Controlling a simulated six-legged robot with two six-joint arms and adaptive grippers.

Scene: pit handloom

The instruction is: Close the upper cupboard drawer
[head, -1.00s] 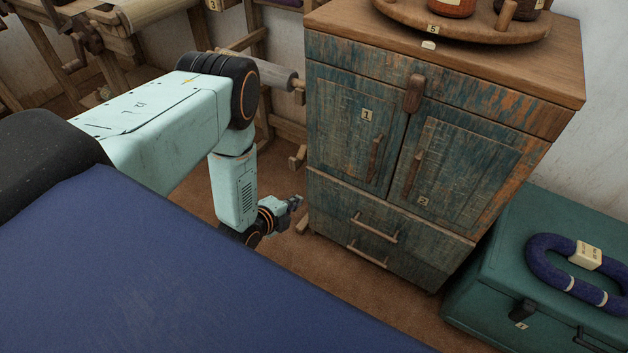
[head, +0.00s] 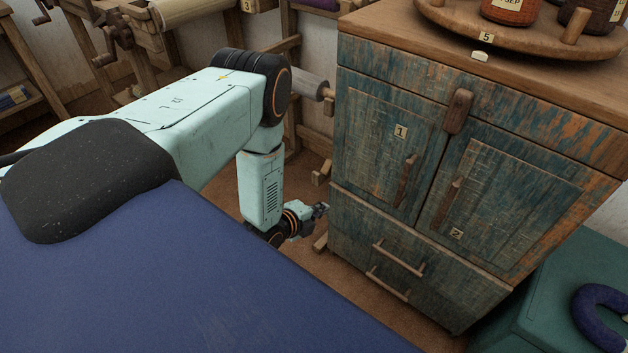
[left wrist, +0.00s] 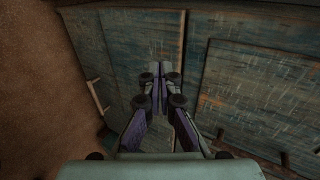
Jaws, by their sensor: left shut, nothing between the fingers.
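The weathered blue-green cupboard (head: 400,110) stands on the right in the head view. Its upper drawer (head: 350,215) is below the two doors, with a pale bar handle (head: 398,258). A thin lip shows along the drawer's top edge; how far it stands out is hard to tell. My left gripper (head: 322,208) is shut and empty, low beside the left end of the drawer fronts. In the left wrist view the closed fingers (left wrist: 162,75) point at the worn wooden cupboard front; contact cannot be told. My right gripper is not in view.
A lower handle (head: 388,285) sits beneath the upper one. A green chest (head: 545,310) with a blue coiled thing (head: 597,318) stands at the right. A round tray with jars (head: 520,35) rests on the cupboard. Loom timbers (head: 150,60) stand behind my arm. Brown floor lies before the cupboard.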

